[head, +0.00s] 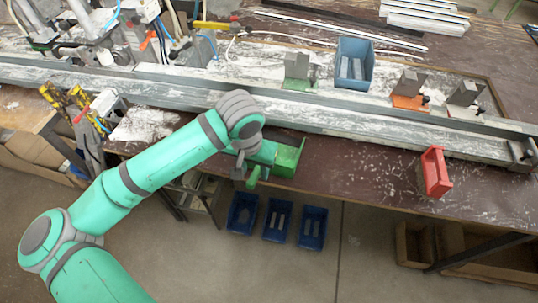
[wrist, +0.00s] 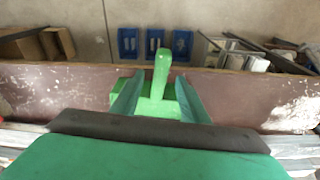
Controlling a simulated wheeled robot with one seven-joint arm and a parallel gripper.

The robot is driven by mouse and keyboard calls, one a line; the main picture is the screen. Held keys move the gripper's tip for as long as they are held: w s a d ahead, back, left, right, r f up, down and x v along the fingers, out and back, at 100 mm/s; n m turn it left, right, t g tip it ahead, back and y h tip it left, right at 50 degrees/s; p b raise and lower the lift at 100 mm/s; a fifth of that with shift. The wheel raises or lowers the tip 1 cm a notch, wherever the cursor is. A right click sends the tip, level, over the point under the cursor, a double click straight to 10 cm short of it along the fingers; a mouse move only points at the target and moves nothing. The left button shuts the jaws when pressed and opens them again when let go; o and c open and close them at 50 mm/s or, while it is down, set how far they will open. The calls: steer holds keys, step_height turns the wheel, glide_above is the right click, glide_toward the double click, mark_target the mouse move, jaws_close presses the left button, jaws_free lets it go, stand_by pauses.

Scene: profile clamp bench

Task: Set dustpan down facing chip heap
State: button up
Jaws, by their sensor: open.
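A green dustpan (head: 287,158) is at the bench's front edge, partly hidden behind my arm in the head view.
A red block-like item (head: 435,172) stands on the bench at right. A long metal rail (head: 350,122) runs behind the dustpan, with clamps and a blue bin (head: 354,63) beyond. Pliers (head: 78,103) stand at left. Blue bins (head: 277,222) sit below the bench. The bench between dustpan and red item is clear.

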mark_target(255, 174)
steer(key=shift+w+d+f, duration=0.1)
steer(key=shift+w+f, duration=0.1)
steer(key=shift+f, duration=1.35)
steer(key=shift+s, duration=0.1)
jaws_close()
step_height(255, 174, up, 12)
